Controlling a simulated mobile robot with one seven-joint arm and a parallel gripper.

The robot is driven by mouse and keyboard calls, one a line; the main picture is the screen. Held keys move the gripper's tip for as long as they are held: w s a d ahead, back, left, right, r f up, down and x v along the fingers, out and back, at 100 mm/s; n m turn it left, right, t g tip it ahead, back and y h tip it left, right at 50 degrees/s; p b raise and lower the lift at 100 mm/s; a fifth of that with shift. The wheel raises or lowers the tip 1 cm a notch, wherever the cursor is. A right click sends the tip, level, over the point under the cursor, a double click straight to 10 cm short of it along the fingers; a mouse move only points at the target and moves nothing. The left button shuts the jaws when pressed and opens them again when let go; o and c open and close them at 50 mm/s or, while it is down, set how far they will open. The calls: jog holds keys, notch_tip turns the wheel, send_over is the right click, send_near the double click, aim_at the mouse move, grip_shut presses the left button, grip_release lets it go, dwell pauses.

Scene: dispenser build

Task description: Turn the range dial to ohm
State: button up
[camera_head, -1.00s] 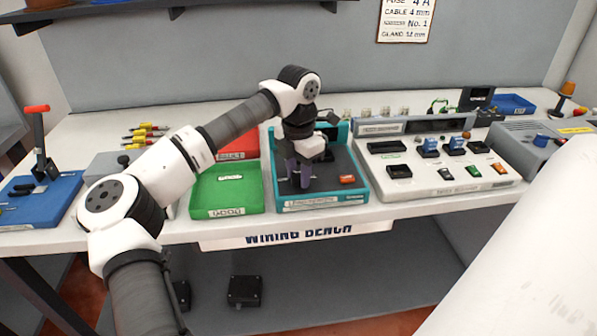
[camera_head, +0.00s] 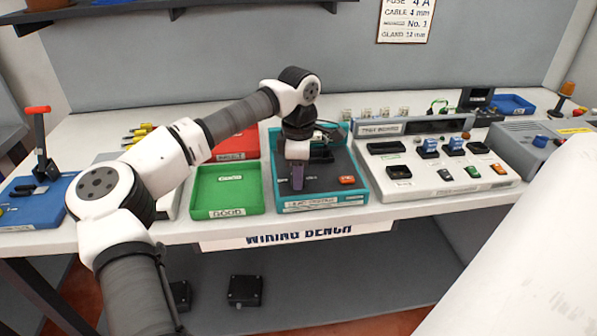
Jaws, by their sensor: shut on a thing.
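The teal-framed unit (camera_head: 361,189) with a dark panel stands at the middle front of the bench. My gripper (camera_head: 297,187) points straight down at the left part of this panel. Its fingers are seen edge-on, one behind the other, and it is shut on the range dial. The dial itself is hidden behind the fingers, so its setting cannot be read. An orange part (camera_head: 347,180) sits on the panel to the right of my gripper.
A green tray (camera_head: 228,199) stands just left of the unit, with a red tray (camera_head: 236,145) behind it. A white board with several switches (camera_head: 430,189) stands close on the right. A blue lever tool (camera_head: 40,190) is at far left.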

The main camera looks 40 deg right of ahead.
jog(key=shift+m, duration=0.4)
jog(key=o, duration=1)
jog(key=shift+c, duration=0.2)
notch_tip(320, 180, up, 14)
jog(key=b, duration=0.1)
jog(key=shift+f, duration=0.1)
